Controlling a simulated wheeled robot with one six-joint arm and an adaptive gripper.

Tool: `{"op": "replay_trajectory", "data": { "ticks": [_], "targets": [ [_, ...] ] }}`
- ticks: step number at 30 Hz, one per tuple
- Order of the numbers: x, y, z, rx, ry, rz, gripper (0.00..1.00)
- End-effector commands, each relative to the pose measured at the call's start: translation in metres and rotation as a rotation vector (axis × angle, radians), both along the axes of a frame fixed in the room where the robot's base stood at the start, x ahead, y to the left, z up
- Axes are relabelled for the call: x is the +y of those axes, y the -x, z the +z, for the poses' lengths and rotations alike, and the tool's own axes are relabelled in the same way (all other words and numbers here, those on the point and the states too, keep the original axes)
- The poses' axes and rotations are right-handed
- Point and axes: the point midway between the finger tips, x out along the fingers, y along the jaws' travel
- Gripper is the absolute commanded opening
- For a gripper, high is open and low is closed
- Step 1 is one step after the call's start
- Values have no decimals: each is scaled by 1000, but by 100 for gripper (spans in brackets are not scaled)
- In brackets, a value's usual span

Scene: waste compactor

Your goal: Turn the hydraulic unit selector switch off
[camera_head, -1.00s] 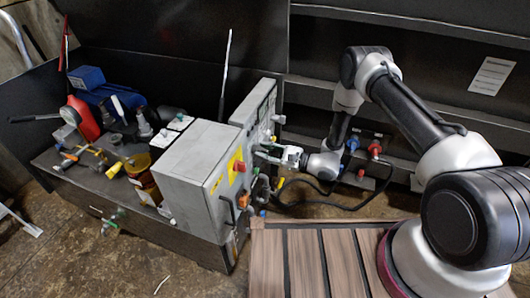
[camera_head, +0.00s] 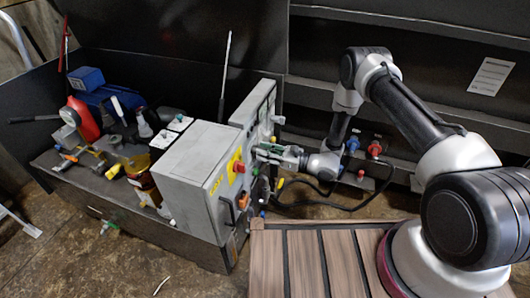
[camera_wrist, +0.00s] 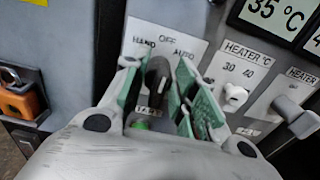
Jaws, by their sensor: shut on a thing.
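The selector switch (camera_wrist: 157,78) is a black knob on a pale plate marked HAND, OFF and AUTO in the wrist view. Its upper end points up roughly toward the OFF mark; its lower part is partly hidden by my gripper. My gripper (camera_wrist: 158,88) has its green-padded fingers on both sides of the knob and is shut on it. In the head view, my gripper (camera_head: 264,152) is at the front of the grey control panel (camera_head: 257,102), and the knob cannot be made out there.
To the right in the wrist view are a white heater knob (camera_wrist: 234,95) and another heater switch (camera_wrist: 292,112), close to my fingers. A temperature display (camera_wrist: 275,12) is above. A grey box with a red button (camera_head: 240,167) stands left of my gripper in the head view.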

Motion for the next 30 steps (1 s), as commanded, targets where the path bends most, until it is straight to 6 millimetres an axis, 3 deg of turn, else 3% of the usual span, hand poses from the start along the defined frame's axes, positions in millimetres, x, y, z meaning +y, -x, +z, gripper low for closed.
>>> {"op": "replay_trajectory", "data": {
  "ticks": [6, 7, 8, 20, 30],
  "targets": [
    [0, 0, 0, 1, 1, 0, 4],
    [0, 0, 0, 0, 1, 0, 30],
    [0, 0, 0, 0, 1, 0, 33],
    [-8, 2, 0, 0, 1, -2, 33],
    [-75, 26, 0, 1, 1, -5, 33]
  ]
}}
